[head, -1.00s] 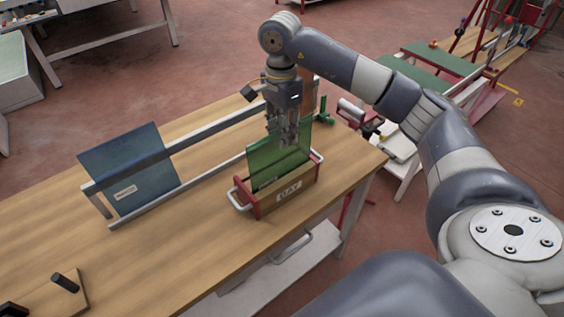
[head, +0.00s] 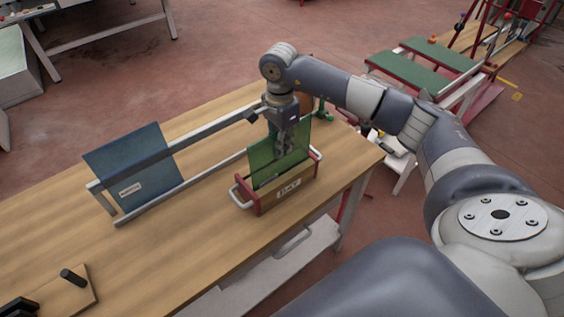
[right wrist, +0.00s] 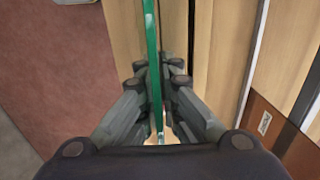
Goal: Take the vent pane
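A green glass pane (head: 290,152) stands upright in a red-ended wooden carrier (head: 286,192) with a front label that seems to read "DAY" or "BAY". My right gripper (head: 283,147) points down at the pane's upper part, its fingers partly seen through the glass. In the right wrist view the green pane (right wrist: 153,40) runs edge-on between the fingers (right wrist: 162,72). The fingertips lie close to it on both sides; whether they press on it I cannot tell. A blue pane (head: 130,165) with a small white label leans in a metal rail rack at left. My left gripper is out of view.
The rack's rails (head: 215,130) run across the wooden bench (head: 190,240) to behind the carrier. A green clamp-like piece (head: 323,112) stands at the bench's far right. A wooden block with a dark peg (head: 72,278) lies front left.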

